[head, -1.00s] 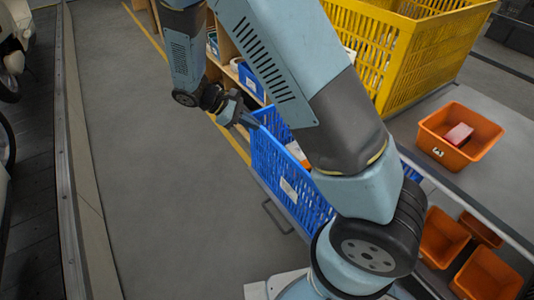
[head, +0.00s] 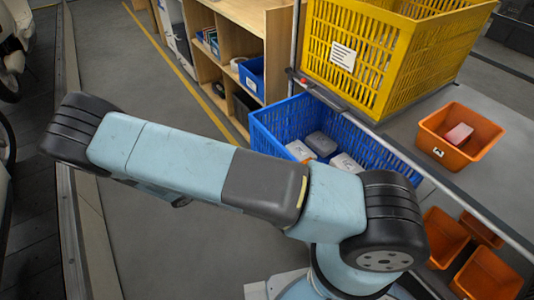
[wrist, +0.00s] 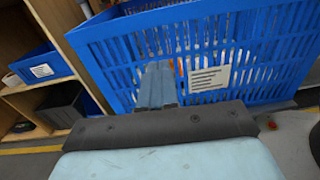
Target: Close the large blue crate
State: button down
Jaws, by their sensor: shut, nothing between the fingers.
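The large blue crate (head: 278,122) is a slatted open-top bin holding several pale and grey packages (head: 320,144). It juts out below the shelf that bears the yellow crate. My arm hides its front face and lower part in the head view. In the wrist view, the blue crate's slatted wall (wrist: 112,70) with a white label fills the upper middle. My gripper (wrist: 157,72) is shut and empty, its fingertips in front of this wall, left of the label. I cannot tell whether they touch it. The gripper is hidden in the head view.
A yellow crate (head: 388,92) stands on the shelf above. An orange bin (head: 478,150) sits right of it, with more orange bins (head: 443,238) below. A wooden shelf unit (head: 277,50) with small blue bins stands behind the crate. The grey floor (head: 125,75) at left is clear.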

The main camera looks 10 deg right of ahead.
aim_at(274, 149)
jog(key=x, duration=1.3)
jog(key=shift+w+d+f, duration=0.15)
jog(key=shift+w+d, duration=0.1)
jog(key=shift+d, duration=0.1)
jog(key=shift+w+d+n, duration=0.1)
jog(key=shift+n, duration=0.2)
